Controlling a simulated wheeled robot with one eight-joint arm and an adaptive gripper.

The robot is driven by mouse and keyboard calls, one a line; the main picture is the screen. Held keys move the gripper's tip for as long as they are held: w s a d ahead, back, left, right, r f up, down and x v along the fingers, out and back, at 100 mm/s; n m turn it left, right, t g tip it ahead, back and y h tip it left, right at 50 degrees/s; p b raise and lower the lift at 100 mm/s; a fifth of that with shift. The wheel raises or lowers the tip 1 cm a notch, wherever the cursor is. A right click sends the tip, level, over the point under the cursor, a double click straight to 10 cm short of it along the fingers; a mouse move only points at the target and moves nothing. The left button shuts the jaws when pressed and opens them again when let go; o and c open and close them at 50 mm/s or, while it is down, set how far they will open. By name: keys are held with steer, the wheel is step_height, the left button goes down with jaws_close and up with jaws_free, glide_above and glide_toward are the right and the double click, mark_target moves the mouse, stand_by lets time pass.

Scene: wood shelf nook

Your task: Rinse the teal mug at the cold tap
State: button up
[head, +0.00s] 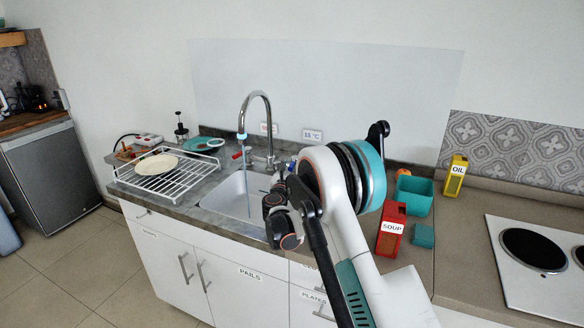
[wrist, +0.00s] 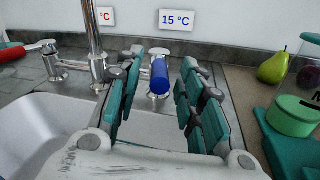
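The cold tap's blue handle (wrist: 159,77) sits on a chrome valve under the 15 °C sign, straight ahead in the wrist view. My gripper (wrist: 160,72) is open and empty, its teal-padded fingers on either side of that handle, with gaps showing. I cannot tell the exact depth between them. The curved chrome spout (head: 257,98) stands over the sink (head: 222,192) in the head view. A thin pale streak like running water (head: 247,180) drops from it into the basin. I cannot make out the teal mug; my arm hides part of the sink.
A red handle (wrist: 14,54) is on the left valve. A white dish rack (head: 190,181) with a cream plate (head: 156,164) stands left of the sink. Right of it are a teal bin (head: 415,194), a red SOUP box (head: 390,229), a pear (wrist: 274,67) and a hob (head: 520,282).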

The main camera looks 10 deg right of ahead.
steer(key=v, duration=0.9)
steer(key=shift+s, duration=0.2)
